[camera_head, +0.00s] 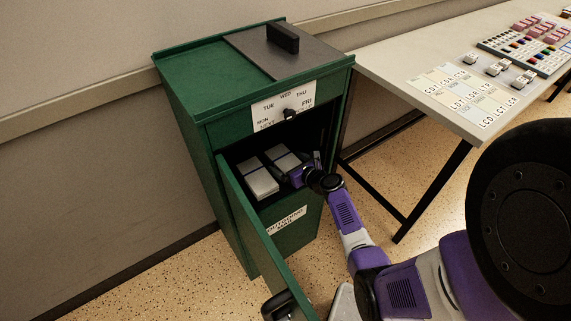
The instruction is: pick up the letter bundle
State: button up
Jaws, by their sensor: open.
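Two pale, block-shaped letter bundles with dark bands lie side by side inside the open green cabinet. The left bundle (259,183) shows more of its top and front. The right bundle (284,163) is partly covered by my gripper. My gripper (296,178) is inside the cabinet opening at the right bundle, reaching in from the right. Its fingers are small and dark here, and I cannot tell whether they touch the bundle. The jaws are open.
The green cabinet (190,85) has its door (255,230) swung open toward me at the left. A day dial (284,107) sits above the opening. A table (400,62) with label cards (468,95) and a sorting tray (525,48) stands at the right.

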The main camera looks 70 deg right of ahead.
jog(key=c, duration=1.5)
jog(key=shift+r, duration=0.1)
